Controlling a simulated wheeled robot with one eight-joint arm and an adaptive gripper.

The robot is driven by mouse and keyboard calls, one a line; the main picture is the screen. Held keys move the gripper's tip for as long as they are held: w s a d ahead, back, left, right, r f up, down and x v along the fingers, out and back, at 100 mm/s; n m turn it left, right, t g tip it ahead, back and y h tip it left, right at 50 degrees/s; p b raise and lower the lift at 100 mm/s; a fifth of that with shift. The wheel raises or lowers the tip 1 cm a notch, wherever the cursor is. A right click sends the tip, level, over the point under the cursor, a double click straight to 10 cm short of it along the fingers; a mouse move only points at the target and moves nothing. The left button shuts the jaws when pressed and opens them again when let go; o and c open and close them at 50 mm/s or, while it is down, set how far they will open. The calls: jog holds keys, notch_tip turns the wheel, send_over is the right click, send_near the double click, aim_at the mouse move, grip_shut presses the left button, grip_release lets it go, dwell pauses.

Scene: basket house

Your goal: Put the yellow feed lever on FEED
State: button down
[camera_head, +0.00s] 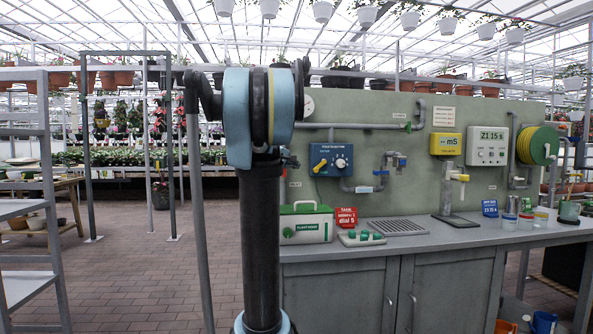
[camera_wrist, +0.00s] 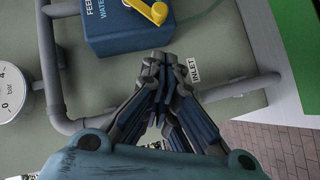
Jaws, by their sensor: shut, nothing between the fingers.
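My gripper (camera_wrist: 160,58) is shut and empty, just below the box edge in the wrist view, apart from the lever.
Grey pipes (camera_head: 372,187) run around the blue box; a pressure gauge (camera_wrist: 12,92) is at the wrist view's left. A green-and-white case (camera_head: 306,222) and a red sign (camera_head: 346,217) stand on the bench (camera_head: 460,236) below. The paved floor (camera_head: 130,275) at left is open.

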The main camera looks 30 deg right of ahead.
jog(key=v, duration=0.4)
send_near(320, 166)
jog(key=shift+w+d+f, duration=0.1)
jog(key=shift+w+f, duration=0.3)
jog(key=shift+w, duration=0.35)
jog(key=shift+w+f, duration=0.45)
jog(key=shift+w, duration=0.3)
jog(key=shift+w+d+f, duration=0.1)
jog(key=shift+w+f, duration=0.3)
jog(key=shift+w, duration=0.3)
jog(key=shift+s+d+f, duration=0.2)
jog(key=shift+d+f, duration=0.25)
jog(key=shift+f, duration=0.2)
